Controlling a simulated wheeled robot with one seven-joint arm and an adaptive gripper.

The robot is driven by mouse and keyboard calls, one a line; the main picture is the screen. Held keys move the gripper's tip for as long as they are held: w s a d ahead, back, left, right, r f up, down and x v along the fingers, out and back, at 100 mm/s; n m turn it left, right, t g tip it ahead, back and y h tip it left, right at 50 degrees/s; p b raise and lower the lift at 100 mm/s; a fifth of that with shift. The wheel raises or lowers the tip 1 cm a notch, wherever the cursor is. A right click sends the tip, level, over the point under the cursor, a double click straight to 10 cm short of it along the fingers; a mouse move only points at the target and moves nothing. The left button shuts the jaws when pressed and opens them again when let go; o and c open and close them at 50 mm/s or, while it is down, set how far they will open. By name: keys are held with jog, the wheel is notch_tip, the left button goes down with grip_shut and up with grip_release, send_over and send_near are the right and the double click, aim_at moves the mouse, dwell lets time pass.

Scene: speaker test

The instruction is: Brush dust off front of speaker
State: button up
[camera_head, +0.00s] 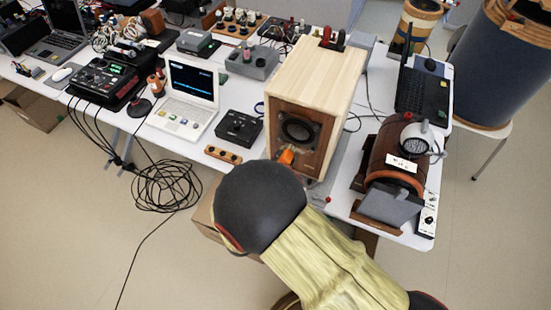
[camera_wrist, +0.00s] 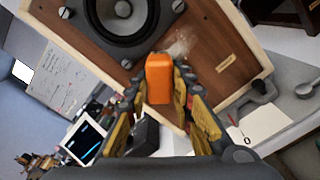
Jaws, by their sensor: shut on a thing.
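The speaker (camera_head: 316,70) is a pale wooden box with a brown front and a round black driver, standing on the white table. Its front (camera_wrist: 200,62) fills the upper part of the wrist view, with a whitish dusty patch (camera_wrist: 181,45) beside the driver. My gripper (camera_wrist: 160,90) is shut on an orange block-like thing (camera_wrist: 159,76), which is close to the front below the driver. I cannot tell whether it touches. The orange thing also shows in the head view (camera_head: 286,156); its bristles are not visible.
A small black box (camera_head: 239,128) and a white laptop (camera_head: 187,97) stand left of the speaker. A brown drum-shaped thing (camera_head: 392,153) stands to the right. Coiled black cables (camera_head: 168,187) hang and lie left of my arm. Open floor lies at lower left.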

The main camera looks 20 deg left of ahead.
jog(key=d, duration=0.8)
jog(key=shift+s, duration=0.2)
dwell(0.5)
jog(key=shift+a, duration=0.15)
jog(key=shift+w+a+b, duration=0.2)
jog(key=shift+a+b, duration=0.25)
jog(key=shift+a, duration=1.95)
jog(key=shift+w+a+b, duration=0.2)
jog(key=shift+a+b, duration=0.25)
jog(key=shift+a, duration=1.9)
jog(key=shift+w+a+r, duration=0.1)
jog(key=shift+a, duration=0.4)
jog(key=s, duration=0.6)
jog(key=shift+a, duration=0.25)
